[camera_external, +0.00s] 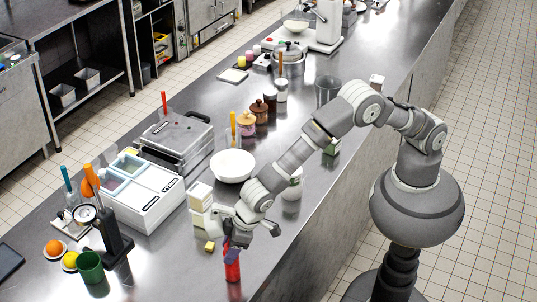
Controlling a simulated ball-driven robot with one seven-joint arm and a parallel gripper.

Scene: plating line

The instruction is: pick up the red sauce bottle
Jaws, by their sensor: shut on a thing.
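The red sauce bottle (232,271) is upright near the front edge of the steel counter (330,190). My gripper (232,251) is above the bottle and shut on its upper part, with the wrist angled down from the right. The fingers partly hide the bottle's top. I cannot tell whether the bottle's base touches the counter.
A small yellow block (209,246) lies just left of the gripper. Cream boxes (200,197), a white bowl (232,166) and a white-topped container (292,187) stand close to the arm. A green cup (90,267) is at the left. The counter right of the bottle looks clear.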

